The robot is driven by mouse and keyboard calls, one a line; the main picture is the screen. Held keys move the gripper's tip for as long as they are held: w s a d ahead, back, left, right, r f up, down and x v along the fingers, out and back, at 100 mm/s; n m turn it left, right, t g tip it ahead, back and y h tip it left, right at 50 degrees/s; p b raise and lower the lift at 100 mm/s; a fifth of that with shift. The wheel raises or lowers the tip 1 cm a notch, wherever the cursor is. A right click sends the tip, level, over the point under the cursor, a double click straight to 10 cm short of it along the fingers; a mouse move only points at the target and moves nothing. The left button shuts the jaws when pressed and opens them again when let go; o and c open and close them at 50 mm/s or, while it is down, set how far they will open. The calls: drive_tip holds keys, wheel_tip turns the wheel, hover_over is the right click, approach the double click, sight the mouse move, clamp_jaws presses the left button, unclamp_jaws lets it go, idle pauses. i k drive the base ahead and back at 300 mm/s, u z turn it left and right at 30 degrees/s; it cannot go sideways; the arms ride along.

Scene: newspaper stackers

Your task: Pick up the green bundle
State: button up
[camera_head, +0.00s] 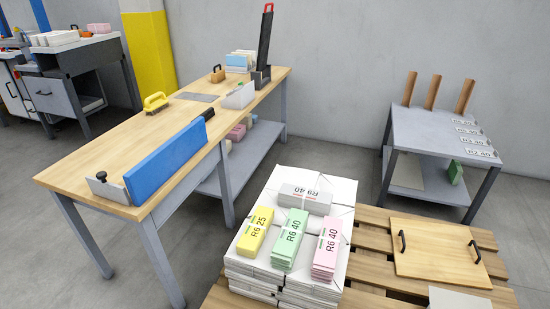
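The green bundle (289,240) is a flat pale-green block with a label reading "R6 40". It lies on top of the white newspaper stack (342,197), between a yellow bundle (256,231) marked "R6 25" on its left and a pink bundle (327,248) marked "R6 40" on its right. A white-grey bundle (305,198) lies crosswise behind these. The green bundle is fully visible and nothing covers it. My gripper does not show in this view.
The stack stands on a wooden pallet (369,266) with a handled board (440,251) at right. A wooden workbench (110,155) with a blue upright panel (167,160) stands at left. A grey side table (419,133) stands back right. Grey floor lies between them.

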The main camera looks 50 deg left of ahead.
sight(285, 249)
drive_tip(key=u, duration=1.75)
drive_tip(key=k, duration=0.65)
drive_tip(key=z, duration=0.4)
drive_tip(key=i, duration=0.45)
drive_tip(key=k, duration=0.1)
drive_tip(key=u, duration=0.05)
